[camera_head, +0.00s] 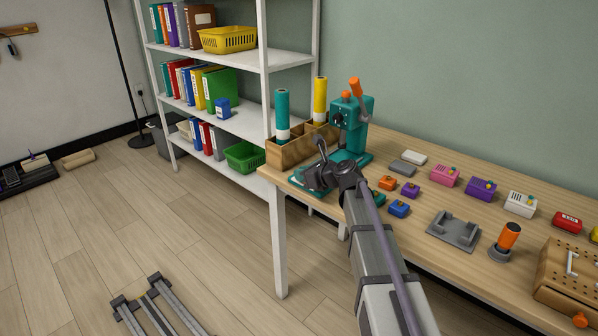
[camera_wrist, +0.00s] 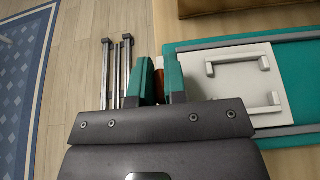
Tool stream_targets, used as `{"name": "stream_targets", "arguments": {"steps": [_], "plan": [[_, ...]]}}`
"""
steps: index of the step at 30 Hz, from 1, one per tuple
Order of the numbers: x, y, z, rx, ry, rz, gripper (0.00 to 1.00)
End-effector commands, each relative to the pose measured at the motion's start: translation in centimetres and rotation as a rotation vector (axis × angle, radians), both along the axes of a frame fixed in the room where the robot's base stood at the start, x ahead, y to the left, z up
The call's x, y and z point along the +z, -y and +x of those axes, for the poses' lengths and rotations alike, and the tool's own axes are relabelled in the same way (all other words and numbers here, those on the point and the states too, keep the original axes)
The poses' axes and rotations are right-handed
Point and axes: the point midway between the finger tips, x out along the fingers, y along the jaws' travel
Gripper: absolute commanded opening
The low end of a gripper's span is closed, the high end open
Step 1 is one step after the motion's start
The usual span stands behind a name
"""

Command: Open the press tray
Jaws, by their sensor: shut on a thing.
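The teal press (camera_head: 350,125) with an orange lever stands at the back left of the table. Its tray (camera_head: 303,186) shows at the press's front, near the table's left edge, partly hidden by my gripper (camera_head: 322,172). In the wrist view the tray shows as a pale plate (camera_wrist: 228,72) with two raised brackets, between teal side strips. My gripper's teal fingers (camera_wrist: 160,82) are at the tray's outer end, shut on a narrow orange-brown piece (camera_wrist: 158,66) that looks like the tray's handle. Most of that piece is hidden between the fingers.
A wooden holder (camera_head: 290,150) with teal and yellow rolls stands beside the press. White shelves (camera_head: 235,122) stand behind.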

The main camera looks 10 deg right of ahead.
Motion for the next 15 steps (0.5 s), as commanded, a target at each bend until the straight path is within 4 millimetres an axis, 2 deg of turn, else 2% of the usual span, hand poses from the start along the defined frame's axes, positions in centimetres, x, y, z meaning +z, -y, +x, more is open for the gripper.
{"name": "stream_targets", "arguments": {"steps": [3,4,9,12,15], "plan": [[0.01,-0.04,0.07,0.001,0.0,0.0,0.0],[0.01,-0.04,0.07,0.001,0.0,0.0,0.14],[0.01,-0.04,0.07,0.001,0.0,0.0,0.3],[0.01,-0.04,0.07,0.001,0.0,0.0,0.38],[0.01,-0.04,0.07,0.001,0.0,0.0,0.38]]}}
